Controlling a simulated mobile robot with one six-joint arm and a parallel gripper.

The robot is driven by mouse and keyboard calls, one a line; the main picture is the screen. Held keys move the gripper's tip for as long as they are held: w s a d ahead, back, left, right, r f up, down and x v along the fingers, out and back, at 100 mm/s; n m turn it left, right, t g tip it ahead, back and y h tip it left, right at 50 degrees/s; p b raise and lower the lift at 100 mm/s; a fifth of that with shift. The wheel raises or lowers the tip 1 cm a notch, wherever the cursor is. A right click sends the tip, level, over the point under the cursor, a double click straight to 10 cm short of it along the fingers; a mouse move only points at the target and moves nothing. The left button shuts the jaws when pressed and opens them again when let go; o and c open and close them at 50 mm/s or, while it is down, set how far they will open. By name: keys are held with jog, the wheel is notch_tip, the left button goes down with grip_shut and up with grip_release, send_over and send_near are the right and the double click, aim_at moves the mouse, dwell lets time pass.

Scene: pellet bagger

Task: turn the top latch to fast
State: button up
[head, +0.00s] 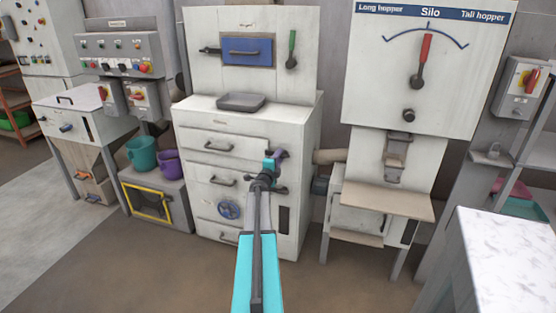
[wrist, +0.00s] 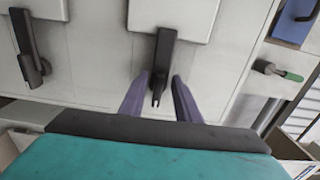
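The top latch (wrist: 164,48) is a dark bar at the edge of a pale drawer front, on the white cabinet. In the wrist view it lies between my gripper's (wrist: 160,80) two purple fingers, which stand apart on either side of it. I cannot tell whether either finger touches it. In the head view my gripper (head: 277,155) is at the right end of the top drawer (head: 200,141) and mostly hides the latch. A second, similar dark latch (wrist: 28,50) shows at the left of the wrist view.
A black tray (head: 240,102) sits on the cabinet top. Above it are a blue door (head: 246,51) and a green-handled lever (head: 291,48). A pipe (head: 328,156) leads right to the silo unit. A pale table (head: 500,250) stands at right; the floor in front is clear.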

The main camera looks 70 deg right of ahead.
jog(key=shift+w+a, duration=0.1)
jog(key=shift+a, duration=0.05)
jog(key=a+b, duration=0.1)
jog(key=a, duration=1.2)
jog(key=shift+s+a, duration=0.3)
jog(key=shift+s, duration=0.15)
dwell(0.7)
